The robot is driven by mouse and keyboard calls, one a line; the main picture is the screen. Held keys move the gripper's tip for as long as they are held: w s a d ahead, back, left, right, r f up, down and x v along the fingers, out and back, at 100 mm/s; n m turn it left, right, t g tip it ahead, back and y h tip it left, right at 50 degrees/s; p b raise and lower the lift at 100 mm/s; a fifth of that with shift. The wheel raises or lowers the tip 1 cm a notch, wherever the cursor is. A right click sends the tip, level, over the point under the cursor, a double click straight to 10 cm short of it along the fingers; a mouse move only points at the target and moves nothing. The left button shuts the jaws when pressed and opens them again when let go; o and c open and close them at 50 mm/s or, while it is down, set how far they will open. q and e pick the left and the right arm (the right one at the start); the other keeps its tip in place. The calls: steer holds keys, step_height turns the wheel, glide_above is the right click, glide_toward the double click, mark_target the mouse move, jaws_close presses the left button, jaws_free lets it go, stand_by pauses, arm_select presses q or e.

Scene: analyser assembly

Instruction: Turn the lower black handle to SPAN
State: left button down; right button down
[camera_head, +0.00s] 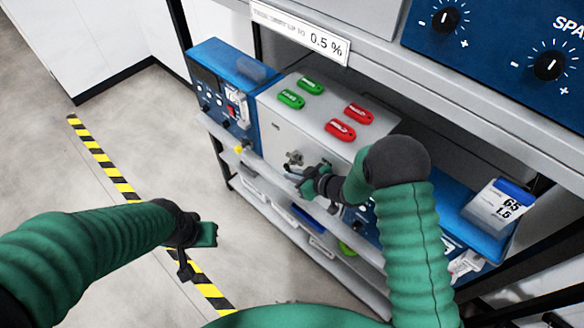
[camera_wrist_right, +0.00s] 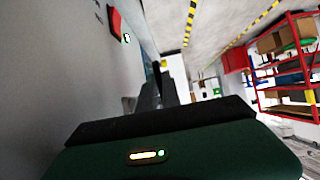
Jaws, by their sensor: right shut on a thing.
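A grey analyser box (camera_head: 285,115) stands on the shelf, with a metal valve fitting (camera_head: 293,159) on its front face. My right gripper (camera_head: 303,180) is at the lower front of this box, just below the fitting, and is shut on the lower black handle. The handle is mostly hidden by the fingers, and its direction and any SPAN mark beside it cannot be read. In the right wrist view the dark fingers (camera_wrist_right: 163,92) reach along the grey face. My left gripper (camera_head: 195,250) hangs over the floor, away from the box; its jaw gap is unclear.
Green tags (camera_head: 291,98) and red tags (camera_head: 340,129) lie on top of the box. A blue device (camera_head: 222,90) stands left of it. A blue panel with dials (camera_head: 548,66) is above right. Striped tape (camera_head: 112,170) marks open floor at left.

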steer(key=shift+r+p, duration=0.2)
steer(key=shift+p, duration=0.25)
steer(key=c, duration=1.5)
jaws_free()
steer(key=shift+c, duration=0.2)
steer(key=shift+g+h, duration=0.3)
steer(key=shift+f, duration=0.1)
